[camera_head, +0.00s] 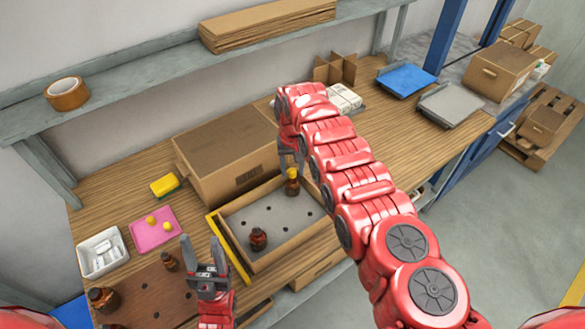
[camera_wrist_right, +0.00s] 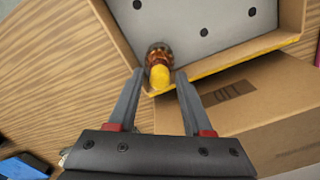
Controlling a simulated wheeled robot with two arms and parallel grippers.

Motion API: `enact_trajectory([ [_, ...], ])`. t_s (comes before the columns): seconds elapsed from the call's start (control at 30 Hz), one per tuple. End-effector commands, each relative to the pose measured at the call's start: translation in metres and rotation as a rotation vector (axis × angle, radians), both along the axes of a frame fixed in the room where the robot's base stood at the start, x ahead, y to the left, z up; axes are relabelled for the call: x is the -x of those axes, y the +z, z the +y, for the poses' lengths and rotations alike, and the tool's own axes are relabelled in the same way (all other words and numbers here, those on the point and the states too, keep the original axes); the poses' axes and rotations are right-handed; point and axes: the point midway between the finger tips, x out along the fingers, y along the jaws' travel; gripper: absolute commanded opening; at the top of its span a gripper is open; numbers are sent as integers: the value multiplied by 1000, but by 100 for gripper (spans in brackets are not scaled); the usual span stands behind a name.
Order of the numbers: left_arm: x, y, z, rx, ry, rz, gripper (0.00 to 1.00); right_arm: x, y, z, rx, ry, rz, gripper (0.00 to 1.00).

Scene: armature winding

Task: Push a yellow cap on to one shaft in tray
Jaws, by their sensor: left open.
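The tray (camera_head: 292,262) has a grey insert with dark holes. At its far right end a copper-brown armature (camera_head: 293,188) stands upright with a yellow cap (camera_head: 292,173) at its top; how far the cap sits on the shaft is unclear. My right gripper (camera_wrist_right: 160,73) is open, its fingers on either side of the yellow cap (camera_wrist_right: 160,76) with small gaps showing; the armature (camera_wrist_right: 158,54) is behind it. Another armature (camera_head: 258,238), with no yellow cap visible, stands in the tray's near left part. My left gripper (camera_head: 198,240) is open and empty, left of the tray.
Two yellow caps (camera_head: 151,219) lie on a pink mat (camera_head: 143,239). A brown board (camera_head: 150,290) bears more armatures (camera_head: 102,298). A white bin (camera_head: 82,256), a yellow sponge (camera_head: 164,185) and a large cardboard box (camera_head: 230,150) stand around the tray. My right arm crosses the bench's right half.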

Motion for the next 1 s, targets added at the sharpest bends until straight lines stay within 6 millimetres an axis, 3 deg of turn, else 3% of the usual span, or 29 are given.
enact_trajectory([
  [0.43,0,1,0,0,0,0,50,-1,6,0,-1,0,-2,63],
  [0.6,0,5,0,0,0,0,50,-1,31,-1,0,0,-1,63],
  [1.0,0,-25,0,0,0,0,50,-1,101,1,-1,0,-3,63],
])
